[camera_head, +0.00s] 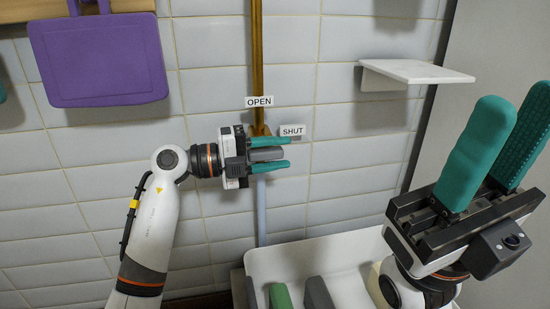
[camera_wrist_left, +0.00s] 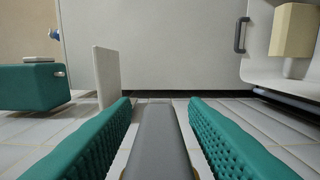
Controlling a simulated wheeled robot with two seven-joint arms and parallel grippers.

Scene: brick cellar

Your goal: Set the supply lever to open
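The supply lever (camera_head: 265,154) is a grey bar at a vertical brass pipe (camera_head: 257,60) on the tiled wall. It points right, below the SHUT label (camera_head: 292,131); the OPEN label (camera_head: 259,102) is above on the pipe. My left gripper (camera_head: 284,153) has one teal finger above the lever and one below. In the left wrist view the grey lever (camera_wrist_left: 157,140) lies between the fingers (camera_wrist_left: 158,103), with narrow gaps on both sides. The lever's pivot is partly hidden by my gripper. My right gripper (camera_head: 507,118) is open and empty at the right, fingers pointing up.
A white shelf (camera_head: 418,71) juts from the wall at upper right. A purple board (camera_head: 98,60) hangs at upper left. A white tray (camera_head: 335,242) with several coloured blocks stands below. A teal block (camera_wrist_left: 32,87) shows in the left wrist view.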

